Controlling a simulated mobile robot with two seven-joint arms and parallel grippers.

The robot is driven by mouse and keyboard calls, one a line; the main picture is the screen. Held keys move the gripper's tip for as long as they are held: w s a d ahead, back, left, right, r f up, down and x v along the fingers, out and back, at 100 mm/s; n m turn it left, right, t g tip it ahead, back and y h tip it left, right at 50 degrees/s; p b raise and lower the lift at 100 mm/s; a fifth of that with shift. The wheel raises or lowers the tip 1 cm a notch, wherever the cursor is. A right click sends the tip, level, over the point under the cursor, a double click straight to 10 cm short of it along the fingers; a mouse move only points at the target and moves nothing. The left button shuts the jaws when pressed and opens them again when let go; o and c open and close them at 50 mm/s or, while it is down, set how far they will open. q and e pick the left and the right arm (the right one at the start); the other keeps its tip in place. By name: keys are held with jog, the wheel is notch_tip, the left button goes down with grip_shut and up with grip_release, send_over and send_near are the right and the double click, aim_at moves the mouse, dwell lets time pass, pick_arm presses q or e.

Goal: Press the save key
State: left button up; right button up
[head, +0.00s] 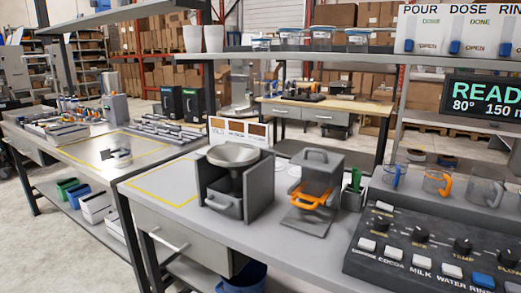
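The dark control panel (432,245) lies on the worktop at the lower right, with white keys, black knobs and one blue key (483,280). Labels I can read on it include COCOA (391,260), MILK, WATER and TEMP. A separate white key (384,206) sits at its upper left corner; its label is too small to read. I cannot make out a key marked save. The panel's right side is cut off by the picture edge. Neither of my grippers shows in the head view.
Glass cups with coloured handles (437,181) stand behind the panel. A lit READY display (482,99) hangs above. A grey press with an orange handle (313,193) and a dark hopper machine (235,183) stand left of the panel. The yellow-outlined worktop patch (164,184) is clear.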

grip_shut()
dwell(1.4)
